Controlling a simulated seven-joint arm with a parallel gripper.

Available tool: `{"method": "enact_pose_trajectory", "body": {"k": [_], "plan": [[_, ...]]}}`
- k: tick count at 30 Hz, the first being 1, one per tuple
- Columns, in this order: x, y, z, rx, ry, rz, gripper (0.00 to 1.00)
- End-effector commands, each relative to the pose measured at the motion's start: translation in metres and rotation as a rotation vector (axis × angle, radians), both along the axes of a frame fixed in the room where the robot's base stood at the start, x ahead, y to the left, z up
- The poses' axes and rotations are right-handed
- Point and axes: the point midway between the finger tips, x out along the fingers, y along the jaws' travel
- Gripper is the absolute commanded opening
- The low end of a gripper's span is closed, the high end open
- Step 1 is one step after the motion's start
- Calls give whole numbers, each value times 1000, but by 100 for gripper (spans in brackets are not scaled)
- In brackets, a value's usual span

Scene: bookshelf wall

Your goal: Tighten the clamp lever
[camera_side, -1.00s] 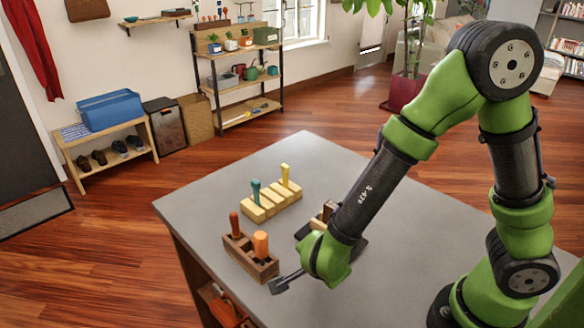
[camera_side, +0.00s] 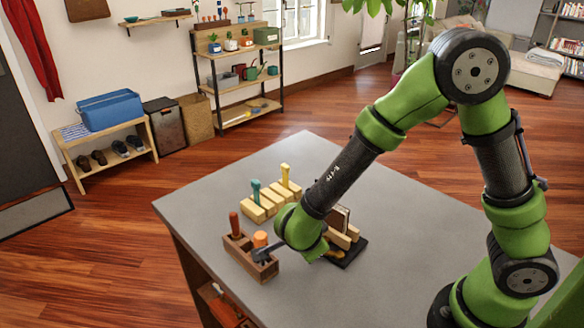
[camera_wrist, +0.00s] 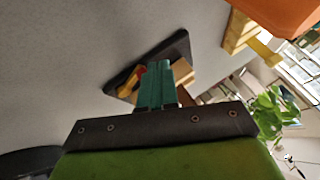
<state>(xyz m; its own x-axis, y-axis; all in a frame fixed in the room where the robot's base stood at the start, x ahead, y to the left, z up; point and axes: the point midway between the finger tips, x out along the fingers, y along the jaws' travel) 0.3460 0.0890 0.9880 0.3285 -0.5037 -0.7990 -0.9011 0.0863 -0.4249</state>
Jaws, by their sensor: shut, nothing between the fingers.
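A clamp fixture with a black base plate (camera_side: 349,256) and wooden blocks (camera_side: 340,238) stands on the grey table, partly hidden behind my wrist. A small yellow-orange piece (camera_side: 333,252), apparently the clamp lever, lies low on its near side. In the wrist view the black plate (camera_wrist: 180,50) is tilted in the picture, with the yellow-orange lever (camera_wrist: 131,80) beside the fingers. My gripper (camera_side: 258,256) is shut and empty, left of the fixture and close by the wooden tool box.
The wooden tool box (camera_side: 237,256) holds an orange handle (camera_side: 261,239) and a red-brown handle (camera_side: 234,222), very near my gripper. A yellow block rack (camera_side: 265,208) with upright teal and yellow handles stands behind. The table's left part is bare.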

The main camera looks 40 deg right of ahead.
Motion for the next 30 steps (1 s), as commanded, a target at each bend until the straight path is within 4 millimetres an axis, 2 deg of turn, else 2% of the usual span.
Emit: {"method": "enact_pose_trajectory", "body": {"k": [9, 30], "plan": [[6, -7, 0, 0, 0, -124, 0], [6, -9, 0, -1, 2, -150, 0]]}}
